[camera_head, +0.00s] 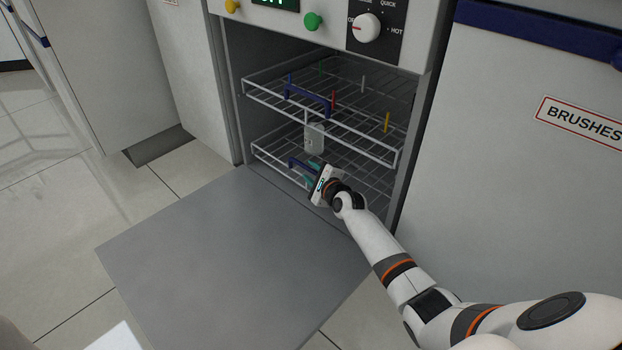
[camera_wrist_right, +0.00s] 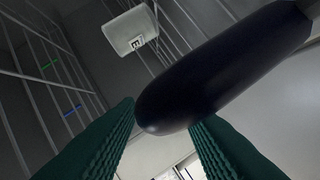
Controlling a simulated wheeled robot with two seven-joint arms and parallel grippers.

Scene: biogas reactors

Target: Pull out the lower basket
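The lower basket (camera_head: 268,160) is a white wire rack inside the open washer, above the lowered door. Its dark blue handle (camera_head: 297,162) is at its front. In the right wrist view the handle (camera_wrist_right: 225,72) is large, its rounded end by the fingertips. My right gripper (camera_head: 318,180) is at this handle, partly hiding it. Its green fingers (camera_wrist_right: 167,118) are apart, one on each side of the handle's end; I cannot tell whether they touch it. My left gripper is not in view.
The upper basket (camera_head: 270,97) has its own blue handle and coloured pegs. A pale labelled container (camera_head: 314,138) is at the lower basket; it also shows in the wrist view (camera_wrist_right: 131,30). The grey door (camera_head: 230,250) lies lowered in front, bare. A BRUSHES cabinet (camera_head: 500,160) stands at right.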

